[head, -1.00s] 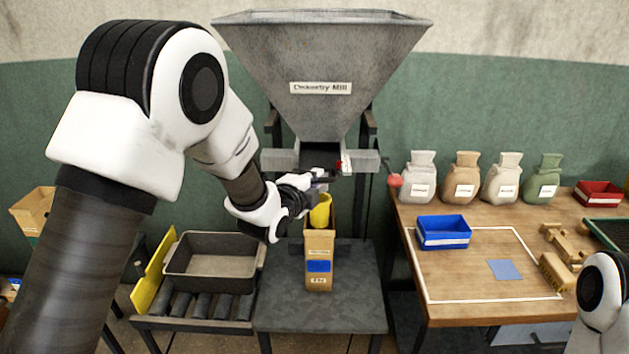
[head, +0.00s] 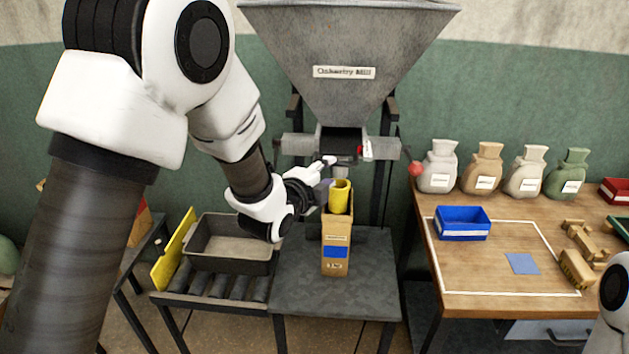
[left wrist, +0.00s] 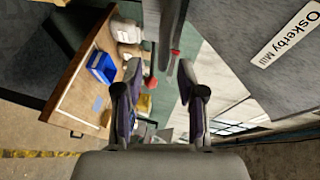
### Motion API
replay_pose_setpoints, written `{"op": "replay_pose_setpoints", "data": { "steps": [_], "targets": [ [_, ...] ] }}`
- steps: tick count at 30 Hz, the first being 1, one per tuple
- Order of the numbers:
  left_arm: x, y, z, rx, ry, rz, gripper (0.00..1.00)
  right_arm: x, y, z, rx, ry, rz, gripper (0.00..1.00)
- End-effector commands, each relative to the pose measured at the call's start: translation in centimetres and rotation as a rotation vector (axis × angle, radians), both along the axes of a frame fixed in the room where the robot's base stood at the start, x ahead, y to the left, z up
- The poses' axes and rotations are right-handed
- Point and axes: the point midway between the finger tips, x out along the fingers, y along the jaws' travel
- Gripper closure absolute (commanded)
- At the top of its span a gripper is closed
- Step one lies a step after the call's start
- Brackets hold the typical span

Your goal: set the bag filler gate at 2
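The bag filler is a grey hopper (head: 345,75) labelled Oskerby Mill, with its outlet and gate (head: 342,143) below. A red mark (head: 365,150) with a white plate sits right of the outlet. My left gripper (head: 328,172) is just left of and below the outlet. In the left wrist view my left gripper (left wrist: 160,68) has its fingers apart, with a grey bar and a small red part (left wrist: 174,62) seen beyond and between the tips. No grip on them shows. The gate's number setting is not readable. My right gripper is out of view.
A grey tray (head: 232,243) sits on rollers at left. The wooden bench (head: 470,285) at right holds a blue bin (head: 462,223) and several sacks. A red knob (head: 415,168) sticks out right of the mill.

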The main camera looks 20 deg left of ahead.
Motion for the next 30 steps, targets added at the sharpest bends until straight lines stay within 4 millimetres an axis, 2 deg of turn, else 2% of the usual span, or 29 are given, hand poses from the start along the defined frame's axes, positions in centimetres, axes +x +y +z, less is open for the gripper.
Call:
{"op": "replay_pose_setpoints", "data": {
  "steps": [3,6,9,13,22,26,30],
  "targets": [
    [-3.2,0.4,0.7,0.0,0.0,0.0,0.61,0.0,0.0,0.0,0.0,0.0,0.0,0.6],
    [-5.4,0.6,1.1,0.0,0.0,0.0,0.61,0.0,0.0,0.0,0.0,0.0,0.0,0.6],
    [-6.7,0.8,1.4,0.0,-0.001,0.0,0.61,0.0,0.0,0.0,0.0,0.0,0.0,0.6],
    [-7.3,0.9,1.6,0.0,-0.002,0.0,0.61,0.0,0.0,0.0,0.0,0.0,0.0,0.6],
    [-7.3,0.9,1.5,-0.039,0.003,0.008,0.61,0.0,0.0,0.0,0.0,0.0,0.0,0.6],
    [-7.1,0.8,2.2,-0.299,0.001,0.054,0.61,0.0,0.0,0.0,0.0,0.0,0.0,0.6],
    [-7.0,1.2,4.3,-0.835,-0.039,0.121,0.61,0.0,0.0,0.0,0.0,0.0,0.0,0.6]
  ]
}}
